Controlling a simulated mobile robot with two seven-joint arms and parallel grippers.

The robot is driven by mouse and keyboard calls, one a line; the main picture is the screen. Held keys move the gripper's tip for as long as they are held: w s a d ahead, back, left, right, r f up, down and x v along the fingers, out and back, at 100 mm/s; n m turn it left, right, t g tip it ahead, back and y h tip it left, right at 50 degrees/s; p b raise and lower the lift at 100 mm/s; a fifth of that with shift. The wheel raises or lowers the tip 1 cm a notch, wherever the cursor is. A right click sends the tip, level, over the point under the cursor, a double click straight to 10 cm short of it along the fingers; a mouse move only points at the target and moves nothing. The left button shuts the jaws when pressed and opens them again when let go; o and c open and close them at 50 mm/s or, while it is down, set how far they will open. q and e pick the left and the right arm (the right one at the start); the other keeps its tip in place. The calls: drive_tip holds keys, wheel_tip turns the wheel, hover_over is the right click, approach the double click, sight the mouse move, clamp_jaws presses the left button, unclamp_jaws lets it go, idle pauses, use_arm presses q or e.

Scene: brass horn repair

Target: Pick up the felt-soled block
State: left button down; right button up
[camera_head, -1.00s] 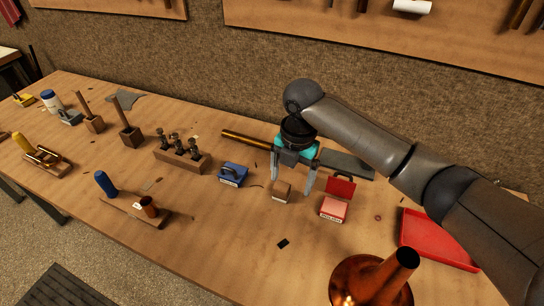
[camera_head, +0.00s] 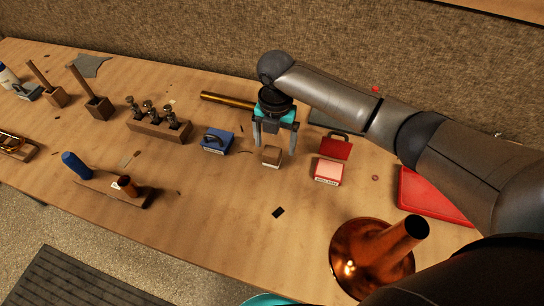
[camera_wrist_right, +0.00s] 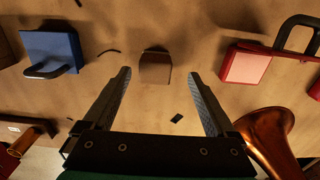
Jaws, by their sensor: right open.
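The small brown wooden block (camera_head: 271,156), which I take for the felt-soled block, sits on the bench between the blue block and the pink-and-red box. Its sole is hidden. My right gripper (camera_head: 274,146) is open and empty, pointing down at the block, with a finger to each side of it in the head view. In the right wrist view the block (camera_wrist_right: 155,68) lies between and slightly beyond the open fingertips (camera_wrist_right: 160,75), apart from both. My left gripper is not in view.
A blue block with a handle (camera_head: 216,141) stands left of the gripper. A pink-and-red box (camera_head: 329,171) stands to its right. A copper bell (camera_head: 372,258) and a red tray (camera_head: 430,196) are further right. A brass tube (camera_head: 228,100) lies behind. Bench in front is mostly clear.

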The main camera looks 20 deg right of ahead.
sight(272, 151)
drive_tip(key=f, duration=0.1)
drive_tip(key=f+b, duration=0.1)
drive_tip(key=f, duration=0.3)
drive_tip(key=shift+a+f, duration=0.1)
drive_tip(key=shift+a, duration=0.3)
drive_tip(key=c, duration=1.4)
drive_tip(key=shift+c, duration=0.2)
wheel_tip(272, 151, up, 20)
drive_tip(key=p, duration=0.3)
drive_tip(key=shift+p, duration=0.4)
